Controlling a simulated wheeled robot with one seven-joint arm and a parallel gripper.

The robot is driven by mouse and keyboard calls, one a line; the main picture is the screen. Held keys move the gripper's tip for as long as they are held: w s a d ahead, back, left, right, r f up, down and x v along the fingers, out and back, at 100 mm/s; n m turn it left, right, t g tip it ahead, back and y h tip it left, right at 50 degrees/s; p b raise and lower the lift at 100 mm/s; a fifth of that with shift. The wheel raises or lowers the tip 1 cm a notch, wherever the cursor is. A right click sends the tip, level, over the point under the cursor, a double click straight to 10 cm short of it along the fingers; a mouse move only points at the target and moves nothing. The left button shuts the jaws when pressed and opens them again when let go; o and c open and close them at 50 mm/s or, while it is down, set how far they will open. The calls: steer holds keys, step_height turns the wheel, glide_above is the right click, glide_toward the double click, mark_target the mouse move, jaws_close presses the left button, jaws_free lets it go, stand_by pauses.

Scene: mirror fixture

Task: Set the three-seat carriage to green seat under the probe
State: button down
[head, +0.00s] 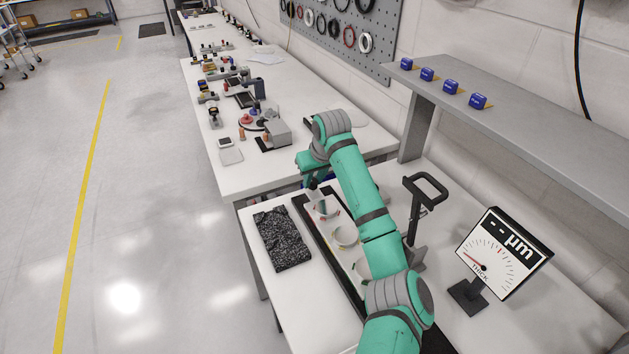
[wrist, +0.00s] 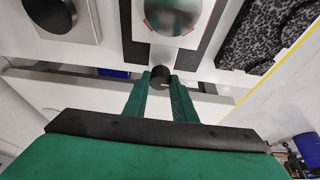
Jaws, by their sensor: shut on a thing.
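The carriage (head: 335,222) is a pale strip with round seats, lying along a black rail (head: 318,232) on the near bench. The seat at its far end (head: 325,207) has red marks at its edge; it also shows as a grey disc (wrist: 173,10) in the wrist view. The middle seat (head: 345,236) has a yellowish mark. My gripper (wrist: 161,84) is shut on a dark round knob (wrist: 162,76) at the carriage's far end. I cannot make out the probe tip.
A black-handled stand (head: 412,215) rises right of my arm. A dial display (head: 500,255) marked µm stands further right. A speckled dark pad (head: 282,238) lies left of the rail. A grey shelf (head: 500,105) with blue cubes hangs at upper right.

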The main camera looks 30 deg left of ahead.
steer(key=c, duration=1.5)
jaws_free()
steer(key=shift+w+a+r, duration=0.1)
steer(key=shift+a, duration=0.05)
steer(key=shift+o, duration=0.2)
steer(key=v, duration=1)
steer(key=shift+r, duration=0.35)
